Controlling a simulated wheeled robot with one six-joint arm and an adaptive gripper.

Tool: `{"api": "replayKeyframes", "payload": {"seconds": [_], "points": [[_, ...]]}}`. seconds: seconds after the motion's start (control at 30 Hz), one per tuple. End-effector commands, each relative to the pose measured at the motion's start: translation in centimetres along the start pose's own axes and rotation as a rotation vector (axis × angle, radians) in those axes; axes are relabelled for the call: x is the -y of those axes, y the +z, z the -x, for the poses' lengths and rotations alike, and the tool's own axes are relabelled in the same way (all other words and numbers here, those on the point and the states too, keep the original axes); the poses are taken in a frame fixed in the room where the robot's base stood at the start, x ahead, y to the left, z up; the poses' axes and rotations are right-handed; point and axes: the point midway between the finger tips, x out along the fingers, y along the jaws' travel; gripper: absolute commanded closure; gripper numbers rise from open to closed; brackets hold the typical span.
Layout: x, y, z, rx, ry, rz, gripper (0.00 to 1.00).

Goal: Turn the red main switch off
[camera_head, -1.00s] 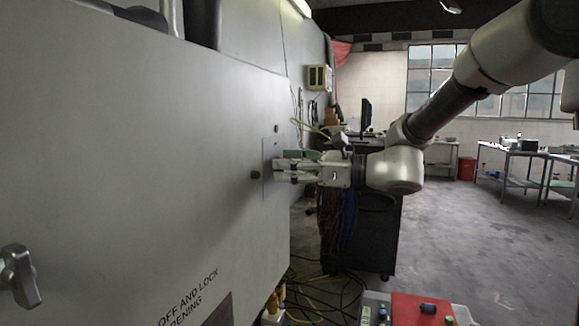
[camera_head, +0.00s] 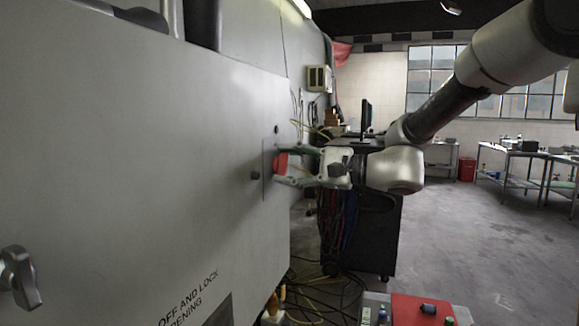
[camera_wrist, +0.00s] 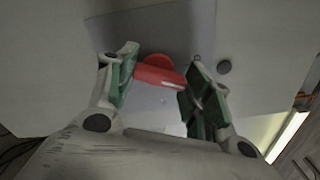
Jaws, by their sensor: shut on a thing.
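The red main switch (camera_head: 281,162) sits on a plate on the face of the grey cabinet (camera_head: 150,130). In the wrist view its red handle (camera_wrist: 158,76) lies slantwise between the two green-padded fingers, with a rounded red part behind it. My gripper (camera_head: 284,166) reaches the switch from the right, and its fingers are shut on the handle. It also shows in the wrist view (camera_wrist: 160,80), one finger at each end of the handle. Any markings on the switch are too small to read.
A silver handle (camera_head: 18,277) is at the cabinet's lower left. A dark cart (camera_head: 375,235) with hanging cables stands behind my gripper.

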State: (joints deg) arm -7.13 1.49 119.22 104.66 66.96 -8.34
Motion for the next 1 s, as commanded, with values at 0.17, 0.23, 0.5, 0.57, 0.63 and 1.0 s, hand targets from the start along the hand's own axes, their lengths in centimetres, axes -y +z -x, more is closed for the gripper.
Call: {"api": "replayKeyframes", "payload": {"seconds": [0.17,0.23,0.5,0.57,0.63,1.0], "points": [[-0.07,0.03,0.02,-0.001,0.001,0.153,0.74],[-0.08,0.04,0.02,-0.001,0.001,0.208,0.74],[-0.11,0.09,0.02,0.0,0.002,0.37,0.74],[-0.12,0.09,0.02,0.0,0.002,0.393,0.74],[-0.13,0.1,0.02,0.0,0.002,0.415,0.74],[-0.15,0.1,0.03,0.0,0.002,0.459,0.74]]}}
